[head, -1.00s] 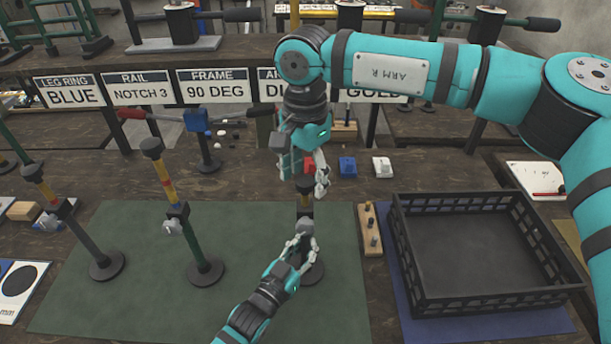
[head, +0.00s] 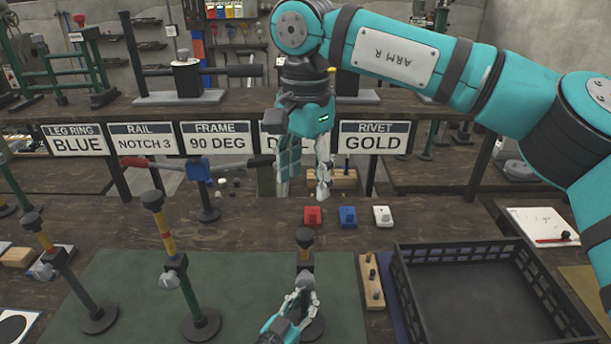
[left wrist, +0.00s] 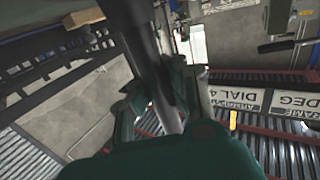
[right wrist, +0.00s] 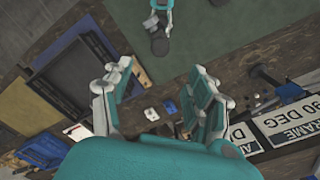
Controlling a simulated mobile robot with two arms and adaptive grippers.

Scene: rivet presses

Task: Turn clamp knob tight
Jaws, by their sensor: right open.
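The third stand (head: 305,258) has a dark top and a grey clamp knob (head: 305,281) partway up its post; its base is mostly hidden. My left gripper (head: 298,303) is at this stand, just below the knob in the head view. In the left wrist view, a dark post (left wrist: 150,60) runs between my left fingers; whether they press on it is unclear. My right gripper (head: 305,185) is open and empty, above and behind the stand's top. In the right wrist view its fingers (right wrist: 160,100) are wide apart, and the stand (right wrist: 158,42) lies beyond them.
Two similar stands (head: 180,285) (head: 62,275) lean to the left on the green mat (head: 135,285). Red (head: 313,216), blue (head: 348,216) and white (head: 382,215) blocks sit behind. A black crate (head: 405,290) and wooden peg strip (head: 372,280) are at right. Signs (head: 375,140) hang behind.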

